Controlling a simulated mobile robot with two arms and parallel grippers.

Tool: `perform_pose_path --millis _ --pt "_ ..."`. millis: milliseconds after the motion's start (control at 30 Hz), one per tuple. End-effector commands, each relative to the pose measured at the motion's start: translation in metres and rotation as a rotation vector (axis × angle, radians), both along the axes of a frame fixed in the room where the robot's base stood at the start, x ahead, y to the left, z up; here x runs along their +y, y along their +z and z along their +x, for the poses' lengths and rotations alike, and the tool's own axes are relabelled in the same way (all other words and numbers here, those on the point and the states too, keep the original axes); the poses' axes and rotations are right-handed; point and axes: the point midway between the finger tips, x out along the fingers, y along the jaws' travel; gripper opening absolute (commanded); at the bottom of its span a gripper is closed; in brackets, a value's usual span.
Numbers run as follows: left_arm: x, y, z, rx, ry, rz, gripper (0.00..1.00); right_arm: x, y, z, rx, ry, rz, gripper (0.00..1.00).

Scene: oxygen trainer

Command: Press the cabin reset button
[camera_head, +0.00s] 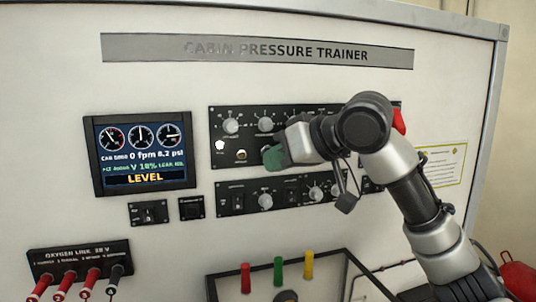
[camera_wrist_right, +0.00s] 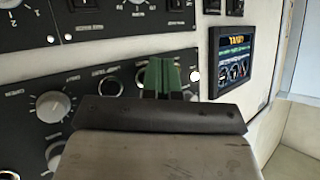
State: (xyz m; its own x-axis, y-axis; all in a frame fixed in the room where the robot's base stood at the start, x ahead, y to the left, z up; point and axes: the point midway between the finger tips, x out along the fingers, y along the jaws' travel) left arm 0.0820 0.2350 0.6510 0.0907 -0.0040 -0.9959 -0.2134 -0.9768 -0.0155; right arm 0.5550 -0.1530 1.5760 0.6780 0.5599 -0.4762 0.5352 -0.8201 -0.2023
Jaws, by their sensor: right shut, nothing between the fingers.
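The upper control panel (camera_head: 228,115) is black, with several knobs, a lit white round spot (camera_head: 219,146) and a small round brass-rimmed control (camera_head: 241,155) at its lower left. I cannot read which control is the cabin reset button. My right gripper (camera_head: 274,157) has green fingertips, shut and empty, in front of the panel's lower edge, right of the brass-rimmed control. In the right wrist view, the shut fingers (camera_wrist_right: 162,74) stand over the panel, with a lit white spot (camera_wrist_right: 195,76) beside them. I cannot tell whether they touch. My arm hides the panel's right part. My left gripper is out of view.
A display (camera_head: 143,150) reading LEVEL is at the left. A lower knob panel (camera_head: 237,199) sits below my gripper. Small switch boxes (camera_head: 149,213), the oxygen link block (camera_head: 78,260) and red, green and yellow levers (camera_head: 279,271) are lower down.

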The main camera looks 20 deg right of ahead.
Motion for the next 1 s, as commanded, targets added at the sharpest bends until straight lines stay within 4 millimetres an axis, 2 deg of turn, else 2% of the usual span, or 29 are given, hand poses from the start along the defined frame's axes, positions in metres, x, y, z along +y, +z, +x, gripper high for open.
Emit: perform_pose_path --millis 433,800,1000 --pt "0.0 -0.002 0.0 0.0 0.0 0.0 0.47 -0.001 0.0 -0.007 -0.001 0.0 -0.001 0.0" --pt "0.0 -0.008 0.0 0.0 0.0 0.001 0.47 -0.002 0.0 -0.043 -0.003 0.001 0.0 0.0" --pt "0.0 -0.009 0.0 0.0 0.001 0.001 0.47 -0.002 0.0 -0.054 0.0 0.0 0.0 0.0"
